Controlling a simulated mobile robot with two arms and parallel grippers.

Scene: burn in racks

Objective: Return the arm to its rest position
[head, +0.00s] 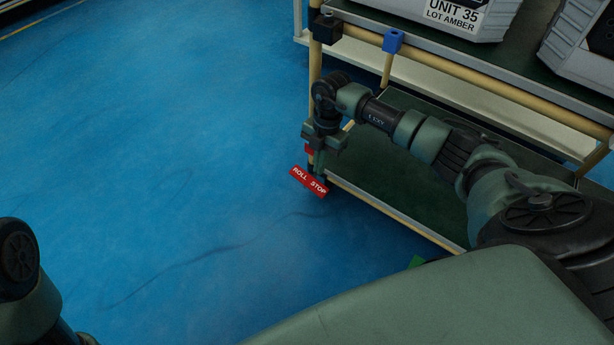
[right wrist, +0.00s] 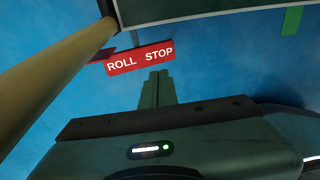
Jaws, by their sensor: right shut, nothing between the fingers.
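My right arm reaches in from the right in the head view, and its gripper (head: 318,168) points down by the rack's front left post. In the right wrist view the right gripper's fingers (right wrist: 158,80) are together with nothing between them. The fingertips are close to a red "ROLL STOP" tag (head: 309,181), which also shows in the right wrist view (right wrist: 140,58). I cannot tell whether they touch it. My left gripper is out of view; only part of my left arm shows at the lower left of the head view.
A rack (head: 352,195) with tan posts and green shelves stands at the right. A unit labelled "UNIT 35 LOT AMBER" (head: 455,14) and another unit (head: 585,50) sit on its upper shelf. A blue clamp (head: 393,41) is on the rail. The blue floor (head: 150,150) at the left is clear.

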